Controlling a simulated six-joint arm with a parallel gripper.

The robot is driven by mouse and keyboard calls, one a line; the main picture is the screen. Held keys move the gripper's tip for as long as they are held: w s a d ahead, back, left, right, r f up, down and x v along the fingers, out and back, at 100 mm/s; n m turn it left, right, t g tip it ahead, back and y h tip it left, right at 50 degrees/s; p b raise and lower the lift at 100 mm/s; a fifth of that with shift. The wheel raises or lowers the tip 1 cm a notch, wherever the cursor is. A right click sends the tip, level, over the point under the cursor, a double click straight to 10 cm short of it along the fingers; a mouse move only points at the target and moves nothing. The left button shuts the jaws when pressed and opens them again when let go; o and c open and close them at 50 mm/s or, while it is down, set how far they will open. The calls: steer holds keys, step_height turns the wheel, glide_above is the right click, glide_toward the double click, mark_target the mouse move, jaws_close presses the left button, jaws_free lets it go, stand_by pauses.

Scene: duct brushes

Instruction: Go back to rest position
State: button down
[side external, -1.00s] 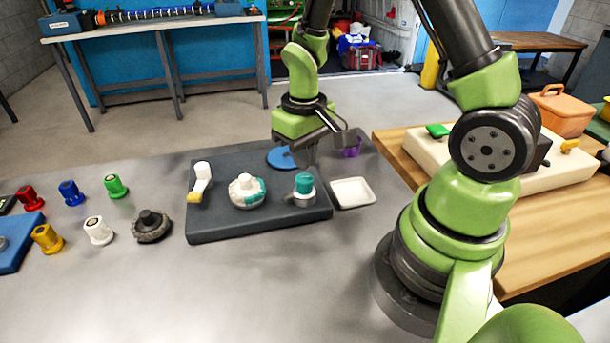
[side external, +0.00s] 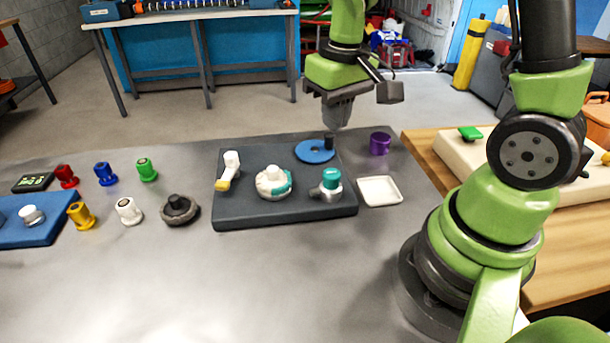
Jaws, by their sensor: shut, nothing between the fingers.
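My gripper (side external: 338,112) is shut and empty, pointing down above the back right of the dark grey board. It hangs clear of the blue disc (side external: 314,152), which lies on the board with a small black knob at its edge. The dark grey board (side external: 240,212) also carries a white piece with a yellow tip (side external: 229,170), a round white and teal brush (side external: 274,183) and a teal-topped piece (side external: 331,183). A purple cup (side external: 380,143) stands on the table just right of the board.
A white tray (side external: 380,190) lies right of the board. Coloured knobs, such as the red one (side external: 66,176), and a dark brush (side external: 179,209) stand at left. A cream block (side external: 458,156) is on the wooden table at right. The front of the grey table is clear.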

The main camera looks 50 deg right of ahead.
steer(key=s+a+r+t+y, duration=0.2)
steer(key=s+a+r+t, duration=0.4)
steer(key=s+r, duration=0.4)
step_height(320, 180, up, 3)
steer(key=shift+s+a+m, duration=0.25)
steer(key=shift+a+m, duration=0.05)
steer(key=shift+m, duration=0.1)
